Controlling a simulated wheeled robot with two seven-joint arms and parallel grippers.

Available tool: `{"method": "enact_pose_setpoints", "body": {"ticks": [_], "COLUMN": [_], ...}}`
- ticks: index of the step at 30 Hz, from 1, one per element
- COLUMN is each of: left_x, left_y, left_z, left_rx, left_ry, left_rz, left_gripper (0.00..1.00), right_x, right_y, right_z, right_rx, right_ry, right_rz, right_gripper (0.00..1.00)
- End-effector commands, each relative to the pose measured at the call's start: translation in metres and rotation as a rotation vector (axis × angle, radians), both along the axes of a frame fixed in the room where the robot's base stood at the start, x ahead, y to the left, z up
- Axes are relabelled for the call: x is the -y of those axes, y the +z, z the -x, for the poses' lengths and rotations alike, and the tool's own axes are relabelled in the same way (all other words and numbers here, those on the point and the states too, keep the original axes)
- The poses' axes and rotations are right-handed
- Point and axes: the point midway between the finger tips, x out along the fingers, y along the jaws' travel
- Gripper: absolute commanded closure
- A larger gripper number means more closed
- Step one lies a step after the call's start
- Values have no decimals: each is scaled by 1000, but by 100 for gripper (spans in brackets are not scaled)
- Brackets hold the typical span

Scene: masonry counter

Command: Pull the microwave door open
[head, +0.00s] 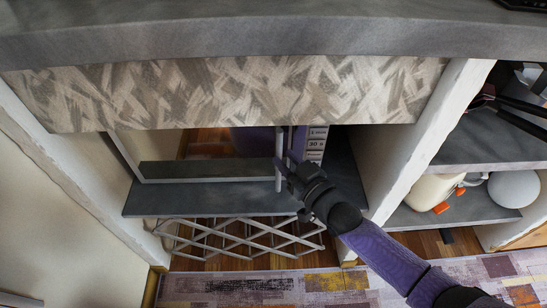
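The microwave (145,180) sits in a niche under the counter, its upper part hidden by the patterned front panel. Its door has a light frame around a dark, reflective window (205,146). The upright, light handle bar (279,165) is at the door's right side, beside the button panel (316,143). I cannot tell whether the door is fully closed. My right gripper (286,168) reaches in from the lower right, with its fingertips at the handle. Its fingers are small and dark, so I cannot tell whether they grip the bar. My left gripper is not in view.
The counter (250,28) overhangs the niche, with the patterned panel (240,92) below its edge. A white upright (425,135) bounds the niche on the right. A lattice rack (240,238) is below the shelf. A right-hand shelf (465,210) holds a white round object (514,189).

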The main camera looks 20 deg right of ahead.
Motion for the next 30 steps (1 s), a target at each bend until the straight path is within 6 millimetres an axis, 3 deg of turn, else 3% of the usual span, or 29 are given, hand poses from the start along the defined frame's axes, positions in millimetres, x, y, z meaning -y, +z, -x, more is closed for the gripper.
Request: {"method": "enact_pose_setpoints", "body": {"ticks": [6,16,21,30], "left_x": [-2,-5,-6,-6], "left_y": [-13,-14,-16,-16], "left_z": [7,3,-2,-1], "left_rx": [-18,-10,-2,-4], "left_ry": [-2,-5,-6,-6], "left_rz": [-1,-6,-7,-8], "left_gripper": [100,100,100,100], "right_x": [-8,-10,-9,-9], "right_y": [-4,0,-1,-1], "right_z": [-25,-29,-29,-29], "right_rx": [-3,-3,-3,-4], "right_ry": [0,0,-1,-1], "right_rz": [0,1,1,1], "right_gripper": [66,66,100,100]}}
